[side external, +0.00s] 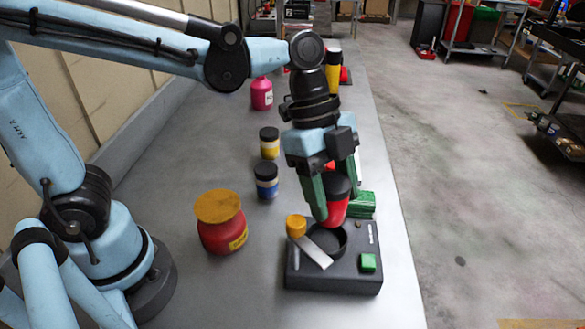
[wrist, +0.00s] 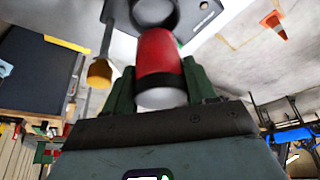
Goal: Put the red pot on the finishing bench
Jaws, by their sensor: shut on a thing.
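My gripper (side external: 336,200) is shut on a red pot (side external: 338,208) with a black top, its green fingers on either side. The pot is roughly upright, over or just at the round black ring (side external: 330,238) of a dark box-shaped device (side external: 334,280). I cannot tell whether it touches the ring. In the wrist view the held red pot (wrist: 160,52) sits between the fingers, its pale end towards the camera. I cannot tell which surface is the finishing bench.
The device has a yellow knob (side external: 296,226), a metal lever (side external: 318,252) and a green button (side external: 368,262). A green block (side external: 362,204) is close behind the gripper. The bench's right edge is near.

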